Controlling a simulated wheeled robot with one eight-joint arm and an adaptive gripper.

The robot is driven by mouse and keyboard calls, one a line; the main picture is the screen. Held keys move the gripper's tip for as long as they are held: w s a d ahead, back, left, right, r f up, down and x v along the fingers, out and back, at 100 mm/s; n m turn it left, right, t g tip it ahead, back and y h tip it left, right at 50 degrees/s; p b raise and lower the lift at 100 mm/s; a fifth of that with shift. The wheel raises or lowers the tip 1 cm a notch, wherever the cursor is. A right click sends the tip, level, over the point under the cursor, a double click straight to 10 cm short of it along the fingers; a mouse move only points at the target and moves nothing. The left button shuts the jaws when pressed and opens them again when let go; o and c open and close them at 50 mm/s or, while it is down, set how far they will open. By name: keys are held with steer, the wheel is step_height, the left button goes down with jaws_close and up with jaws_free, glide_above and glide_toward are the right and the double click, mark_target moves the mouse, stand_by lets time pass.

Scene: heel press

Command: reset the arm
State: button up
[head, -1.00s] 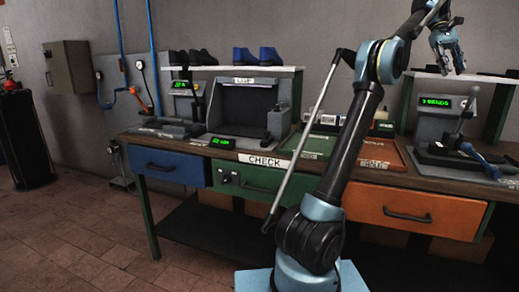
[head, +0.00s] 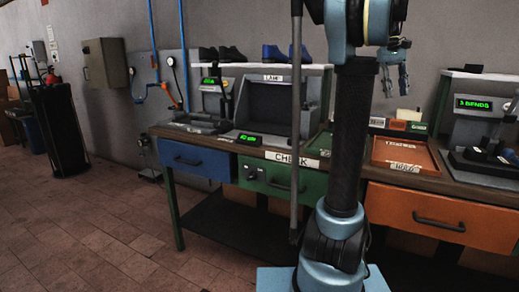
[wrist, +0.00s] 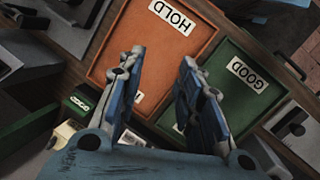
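My gripper (head: 394,78) hangs with its fingers pointing down above the back of the bench, right of my upright arm in the head view. In the wrist view my gripper (wrist: 155,85) has its two blue fingers apart, with nothing between them. Below it lie the orange HOLD tray (wrist: 205,52) and the green GOOD tray (wrist: 222,98). The orange tray (head: 405,155) also shows in the head view. My arm hides part of the green tray there.
The bench carries a LAMP box (head: 268,106), a device with a green display (head: 208,98) at left, and a "3 BENDS" machine (head: 478,128) at right. Shoes (head: 285,54) stand on the shelf. A black cabinet (head: 60,120) stands far left.

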steer(key=s+a+f+t, duration=0.1)
steer(key=s+a+f, duration=0.3)
steer(key=a+f, duration=0.4)
steer(key=s+a+f+t, duration=0.2)
steer(key=s+a+f, duration=0.2)
steer(key=a+f, duration=0.4)
steer(key=s+a+f, duration=0.4)
steer(key=f, duration=0.3)
steer(key=s+a+f+n+t+y, duration=0.1)
steer(key=s+a+f, duration=0.2)
steer(key=a+f, duration=0.2)
steer(key=s+a+f+t+y, duration=0.1)
steer(key=s+a+f, duration=0.3)
steer(key=f, duration=0.5)
steer(key=shift+s+a+f, duration=0.25)
steer(key=shift+s+a, duration=0.05)
